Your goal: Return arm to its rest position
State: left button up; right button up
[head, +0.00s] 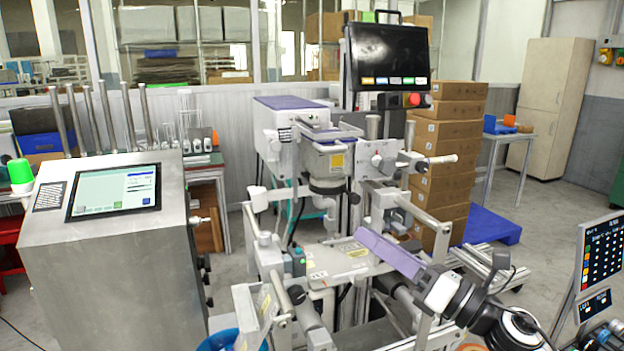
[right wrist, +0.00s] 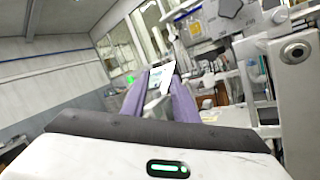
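My right arm (head: 480,308) comes in from the lower right in the head view. Its gripper (head: 366,240) has long purple fingers that point up and left, in front of the machine's lower frame. In the right wrist view the two purple fingers of the gripper (right wrist: 158,82) stand apart, with a gap between them. I see nothing held; the pale panel showing through the gap appears to be background. In the head view one finger largely covers the other. My left arm and gripper do not show.
The grey machine (head: 335,165) with rods and rails stands close to the right gripper. A steel cabinet with a touchscreen (head: 115,192) is at left. A black monitor (head: 388,58) rises above the machine. Stacked cartons (head: 445,130) stand behind. Open floor (head: 545,225) lies at right.

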jog(key=s+d+f+m+h, duration=0.2)
jog(key=s+f+m+h, duration=0.2)
jog(key=f+m, duration=0.5)
jog(key=s+d+f+m+t+h, duration=0.1)
jog(key=s+f+m+h, duration=0.2)
jog(key=f+m, duration=0.55)
jog(key=s+d+f+m+h, duration=0.2)
jog(key=s+f+m+h, duration=0.2)
jog(key=f+m, duration=0.5)
jog(key=s+f+m+g+h, duration=0.1)
jog(key=s+f+m+g, duration=0.5)
jog(key=s+f+m, duration=0.5)
jog(key=s+d+f, duration=0.1)
jog(key=s+f, duration=0.6)
jog(key=s, duration=0.2)
jog(key=shift+s+g+h, duration=0.3)
jog(key=shift+g+h, duration=0.1)
